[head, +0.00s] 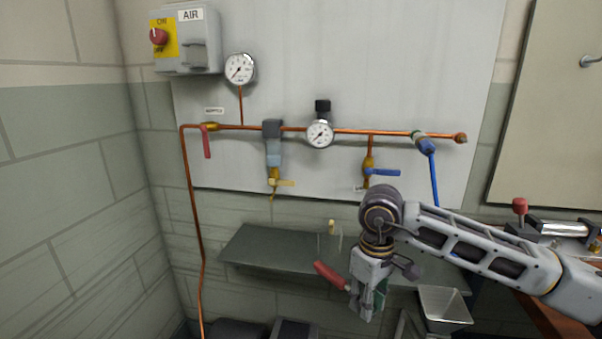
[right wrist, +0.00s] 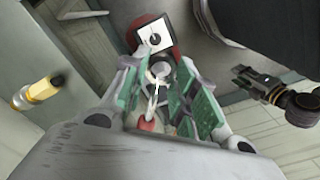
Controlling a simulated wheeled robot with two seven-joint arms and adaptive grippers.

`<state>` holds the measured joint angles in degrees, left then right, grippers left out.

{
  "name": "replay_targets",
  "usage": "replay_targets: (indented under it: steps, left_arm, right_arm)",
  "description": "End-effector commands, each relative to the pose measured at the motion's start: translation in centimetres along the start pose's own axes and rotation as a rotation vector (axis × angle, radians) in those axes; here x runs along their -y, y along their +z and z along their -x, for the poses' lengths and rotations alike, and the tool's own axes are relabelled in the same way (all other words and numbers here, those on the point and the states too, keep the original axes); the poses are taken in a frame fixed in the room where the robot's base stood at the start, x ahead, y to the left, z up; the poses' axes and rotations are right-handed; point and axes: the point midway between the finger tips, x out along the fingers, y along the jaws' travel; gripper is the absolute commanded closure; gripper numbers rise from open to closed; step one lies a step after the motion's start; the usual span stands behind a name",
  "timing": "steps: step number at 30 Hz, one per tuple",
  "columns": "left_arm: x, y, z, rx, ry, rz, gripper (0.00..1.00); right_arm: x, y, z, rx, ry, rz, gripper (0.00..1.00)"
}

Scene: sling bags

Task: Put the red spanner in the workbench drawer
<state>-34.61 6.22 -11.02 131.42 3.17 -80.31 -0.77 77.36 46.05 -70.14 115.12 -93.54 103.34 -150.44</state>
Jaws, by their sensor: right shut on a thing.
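My right gripper (head: 368,303) hangs in front of the back wall at lower centre right in the head view. It is shut on a red-handled piece that looks like the red spanner (head: 331,275); its red end sticks out to the left of the jaws. In the right wrist view the green-padded fingers (right wrist: 165,100) stand around it, with red (right wrist: 150,123) showing between them. What looks like my left gripper (right wrist: 262,88) shows small at the right of that view; its jaws are unclear. The workbench (head: 545,318) is partly in view at lower right; no drawer can be made out.
A dark shelf (head: 270,247) runs along the wall behind the gripper. A metal tray (head: 446,304) stands right of the gripper. Copper pipes (head: 230,127) with gauges and valves cover the wall panel. A red-knobbed device (head: 519,206) sits on the bench.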

Motion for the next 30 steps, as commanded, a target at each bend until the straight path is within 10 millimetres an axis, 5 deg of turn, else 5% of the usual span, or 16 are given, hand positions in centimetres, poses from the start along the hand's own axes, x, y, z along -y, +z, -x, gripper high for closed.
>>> replay_targets:
  steps: [12, 30]
  left_arm:
    - [0.0, 0.0, 0.0, 0.000, 0.000, 0.000, 0.60]
    - [0.0, -0.1, 0.1, -0.001, -0.002, -0.003, 0.60]
  right_arm:
    - [-5.8, 3.1, -0.6, 0.000, 0.000, -0.135, 1.00]
    - [-6.6, 3.8, -0.9, -0.001, 0.000, -0.156, 1.00]
